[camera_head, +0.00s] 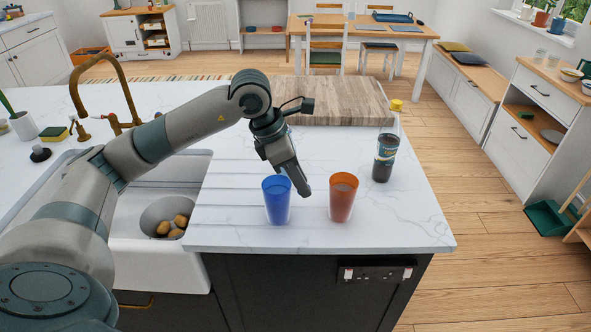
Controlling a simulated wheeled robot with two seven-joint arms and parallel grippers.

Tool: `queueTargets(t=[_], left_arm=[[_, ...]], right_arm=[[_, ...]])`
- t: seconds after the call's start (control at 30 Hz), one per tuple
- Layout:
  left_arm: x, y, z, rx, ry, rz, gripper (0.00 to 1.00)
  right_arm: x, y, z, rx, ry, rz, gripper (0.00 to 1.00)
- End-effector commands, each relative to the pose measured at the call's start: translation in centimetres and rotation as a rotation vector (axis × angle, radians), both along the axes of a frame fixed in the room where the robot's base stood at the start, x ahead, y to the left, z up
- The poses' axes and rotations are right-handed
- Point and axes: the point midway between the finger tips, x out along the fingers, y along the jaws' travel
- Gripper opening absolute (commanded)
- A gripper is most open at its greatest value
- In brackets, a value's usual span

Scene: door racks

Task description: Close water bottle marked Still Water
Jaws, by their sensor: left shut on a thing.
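A bottle (385,158) with dark contents and a blue label stands upright at the right side of the marble counter. The label is too small to read, and I cannot tell how tightly the cap sits. My left gripper (304,191) points down between a blue cup (276,202) and an orange cup (342,198), left of the bottle and apart from it. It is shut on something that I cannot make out. My right gripper is not in view.
A wooden board (335,100) lies at the back of the counter. A sink (150,265) holding a bowl (160,217) of brown round items is at left, near a brass tap (115,75). The cups stand near the front edge. Counter right of the bottle is clear.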

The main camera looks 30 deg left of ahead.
Motion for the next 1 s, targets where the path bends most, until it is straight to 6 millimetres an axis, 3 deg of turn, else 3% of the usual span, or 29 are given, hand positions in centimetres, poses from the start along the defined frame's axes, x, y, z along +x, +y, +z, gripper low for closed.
queueTargets(t=[0.47, 1.0], left_arm=[[-3.5, -5.2, -3.4, -0.002, 0.002, -0.908, 0.03], [-8.9, -9.9, -5.8, 0.003, 0.002, -2.103, 0.03]], right_arm=[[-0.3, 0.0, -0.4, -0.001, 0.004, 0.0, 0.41], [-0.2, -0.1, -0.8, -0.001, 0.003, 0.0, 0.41]])
